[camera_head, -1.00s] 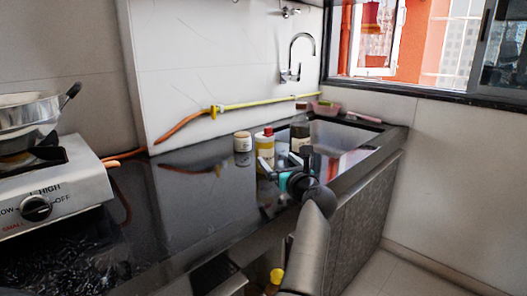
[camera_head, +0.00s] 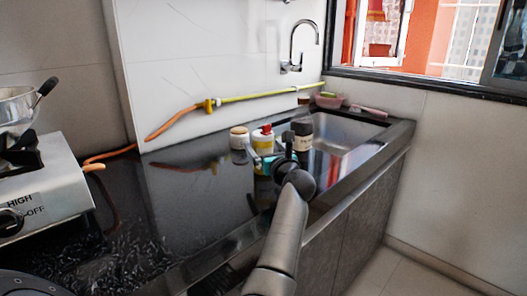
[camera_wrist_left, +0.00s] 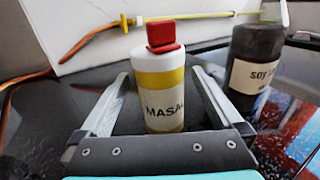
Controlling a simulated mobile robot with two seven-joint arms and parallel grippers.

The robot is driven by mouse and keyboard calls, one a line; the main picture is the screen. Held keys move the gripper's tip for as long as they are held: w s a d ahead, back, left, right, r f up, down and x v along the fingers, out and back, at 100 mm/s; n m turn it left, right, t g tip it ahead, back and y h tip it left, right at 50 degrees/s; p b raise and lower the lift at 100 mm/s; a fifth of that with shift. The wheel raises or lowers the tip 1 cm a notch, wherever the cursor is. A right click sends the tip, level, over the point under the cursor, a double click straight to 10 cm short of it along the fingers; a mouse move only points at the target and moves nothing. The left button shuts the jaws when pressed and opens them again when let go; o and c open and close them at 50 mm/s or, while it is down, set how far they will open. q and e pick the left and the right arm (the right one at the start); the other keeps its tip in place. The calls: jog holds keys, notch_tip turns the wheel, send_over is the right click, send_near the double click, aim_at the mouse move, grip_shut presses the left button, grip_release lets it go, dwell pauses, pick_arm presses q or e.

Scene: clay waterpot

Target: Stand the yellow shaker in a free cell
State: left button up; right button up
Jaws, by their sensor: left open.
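The yellow shaker (camera_head: 263,140) stands upright on the black counter, a white bottle with yellow bands and a red cap. In the left wrist view the shaker (camera_wrist_left: 160,97) shows a "MASALA" label, part of which is cut off from sight. My left gripper (camera_head: 266,158) is at the shaker. In the left wrist view my left gripper (camera_wrist_left: 162,74) is open, with one finger on each side of the shaker and dark gaps between bottle and fingers. No cells show clearly in either view. My right gripper is not in view.
A dark soy bottle (camera_head: 302,135) stands close to the right of the shaker; a cream jar (camera_head: 239,137) stands to its left. The sink (camera_head: 345,133) lies behind on the right. A stove (camera_head: 45,190) is at the left. The counter between stove and jar is clear.

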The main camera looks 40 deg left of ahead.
aim_at(265, 125)
pick_arm(q)
jog(key=shift+c, duration=0.6)
jog(key=c, duration=1.3)
jog(key=shift+c, duration=0.2)
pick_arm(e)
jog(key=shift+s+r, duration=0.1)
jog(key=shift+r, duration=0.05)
pick_arm(q)
jog(key=shift+r, duration=0.1)
jog(key=shift+r, duration=0.2)
notch_tip(265, 125, up, 7)
jog(key=p, duration=0.3)
jog(key=shift+p, duration=0.4)
notch_tip(265, 125, up, 12)
jog(key=p, duration=0.5)
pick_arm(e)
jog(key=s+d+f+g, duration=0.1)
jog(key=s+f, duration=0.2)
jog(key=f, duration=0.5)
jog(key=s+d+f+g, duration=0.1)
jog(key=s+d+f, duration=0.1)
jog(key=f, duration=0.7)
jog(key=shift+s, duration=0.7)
